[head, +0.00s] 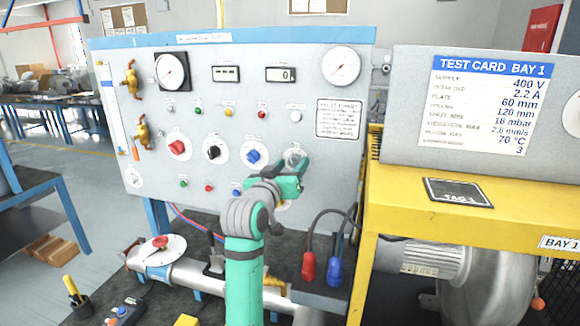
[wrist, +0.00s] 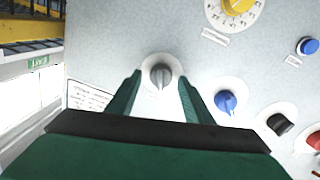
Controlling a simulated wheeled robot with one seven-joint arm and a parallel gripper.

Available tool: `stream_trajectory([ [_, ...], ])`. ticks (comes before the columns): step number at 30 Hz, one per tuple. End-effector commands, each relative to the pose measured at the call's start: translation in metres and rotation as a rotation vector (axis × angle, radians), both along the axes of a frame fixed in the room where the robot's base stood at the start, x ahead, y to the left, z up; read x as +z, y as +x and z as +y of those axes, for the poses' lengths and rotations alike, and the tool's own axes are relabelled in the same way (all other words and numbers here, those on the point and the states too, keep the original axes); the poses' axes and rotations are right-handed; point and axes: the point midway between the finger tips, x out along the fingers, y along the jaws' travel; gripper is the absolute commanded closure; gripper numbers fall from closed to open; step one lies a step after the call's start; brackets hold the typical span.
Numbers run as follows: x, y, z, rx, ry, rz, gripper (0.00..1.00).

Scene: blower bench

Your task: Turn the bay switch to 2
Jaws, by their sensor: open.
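The grey panel (head: 230,130) carries a row of rotary knobs: red (head: 177,147), black (head: 214,152), blue (head: 253,155) and grey (head: 293,158). Their labels are too small to read, so I cannot tell which is the bay switch. My gripper (head: 303,172) is at the grey knob, at the right end of the row. In the wrist view, the open fingers stand either side of the grey knob (wrist: 161,76), apart from it, with nothing held. The knob's ridge points roughly up and down in that view. A yellow knob (wrist: 238,6) on a numbered dial shows above.
A blue knob (wrist: 226,101) sits close beside the right finger. A yellow stand (head: 400,195) with a test card (head: 490,105) adjoins the panel's right side. Red (head: 309,266) and blue (head: 335,270) plugs are below my gripper. A pipe with a red valve handle (head: 160,242) lies at lower left.

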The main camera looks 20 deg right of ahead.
Motion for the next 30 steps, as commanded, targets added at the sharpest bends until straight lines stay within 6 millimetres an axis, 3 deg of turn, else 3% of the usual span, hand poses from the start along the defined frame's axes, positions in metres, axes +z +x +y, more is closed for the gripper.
stream_trajectory([
  [3, 0.0000, 0.0001, 0.0009, 0.001, 0.000, 0.000, 0.53],
  [8, 0.0000, 0.0001, 0.0013, 0.001, 0.000, 0.000, 0.92],
  [9, -0.0001, 0.0001, 0.0013, 0.001, 0.000, 0.000, 0.95],
  [20, 0.0001, 0.0002, 0.0013, 0.002, 0.044, -0.029, 0.95],
  [30, 0.0005, -0.0002, 0.0006, 0.002, 0.245, -0.163, 0.94],
])
